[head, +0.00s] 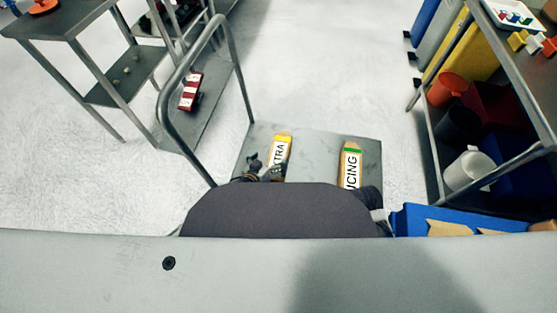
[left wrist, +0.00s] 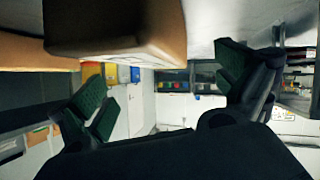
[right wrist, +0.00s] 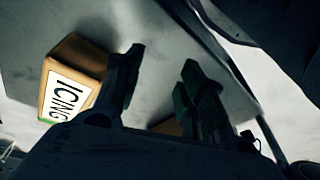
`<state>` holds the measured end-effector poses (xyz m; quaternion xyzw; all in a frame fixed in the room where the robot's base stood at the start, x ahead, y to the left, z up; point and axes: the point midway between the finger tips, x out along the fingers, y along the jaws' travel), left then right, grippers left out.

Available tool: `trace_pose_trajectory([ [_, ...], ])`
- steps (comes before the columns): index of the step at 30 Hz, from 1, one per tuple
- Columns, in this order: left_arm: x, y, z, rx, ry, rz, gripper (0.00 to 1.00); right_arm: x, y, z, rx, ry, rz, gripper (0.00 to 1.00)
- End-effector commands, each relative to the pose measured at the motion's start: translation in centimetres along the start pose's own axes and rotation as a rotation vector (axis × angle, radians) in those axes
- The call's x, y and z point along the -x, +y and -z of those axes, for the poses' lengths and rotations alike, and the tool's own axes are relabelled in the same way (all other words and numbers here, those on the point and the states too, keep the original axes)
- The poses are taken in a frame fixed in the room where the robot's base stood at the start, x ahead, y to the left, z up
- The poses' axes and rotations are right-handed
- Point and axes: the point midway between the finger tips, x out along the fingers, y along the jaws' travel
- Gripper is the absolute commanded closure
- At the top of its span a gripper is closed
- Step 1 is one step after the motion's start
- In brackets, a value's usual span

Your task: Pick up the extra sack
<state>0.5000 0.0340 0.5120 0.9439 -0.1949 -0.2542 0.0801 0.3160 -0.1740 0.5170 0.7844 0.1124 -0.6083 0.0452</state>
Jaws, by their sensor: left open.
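The extra sack (head: 280,152), brown with a yellow top and a label reading "TRA", lies on the grey cart platform (head: 312,150). My left gripper (head: 262,168) is at its left side, low near its lower end. In the left wrist view a brown sack (left wrist: 125,30), likely the extra one, shows above and between the spread fingers of the left gripper (left wrist: 163,78). I cannot tell if they touch it. The icing sack (head: 351,165), with a green top, lies to the right and shows in the right wrist view (right wrist: 72,80). My right gripper (right wrist: 158,75) is open beside it.
The cart's curved handle (head: 172,110) rises at the left. A red and white item (head: 190,92) lies on a lower surface there. A metal shelf (head: 520,80) with bins stands at the right. A blue crate (head: 410,222) is at the lower right. Floor beyond the platform is clear.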

Motion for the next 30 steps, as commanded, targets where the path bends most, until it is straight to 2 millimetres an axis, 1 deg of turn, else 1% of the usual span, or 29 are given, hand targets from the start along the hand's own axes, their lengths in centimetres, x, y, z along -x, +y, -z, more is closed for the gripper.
trace_pose_trajectory([
  [14, -0.3, 0.0, 0.1, 0.000, 0.001, -0.001, 0.00, -0.2, -0.1, -0.3, 0.000, -0.005, 0.001, 0.60],
  [19, -1.0, 0.1, 0.0, 0.000, 0.001, -0.002, 0.00, -0.2, -0.1, -0.3, 0.001, -0.003, 0.003, 0.60],
  [25, -2.4, 0.1, 0.1, -0.001, 0.002, -0.002, 0.00, 0.8, -0.3, 0.2, 0.002, 0.021, 0.006, 0.60],
  [30, -3.6, 0.1, 0.1, -0.001, 0.001, -0.001, 0.00, 1.2, -0.5, 0.1, 0.002, 0.027, 0.011, 0.60],
])
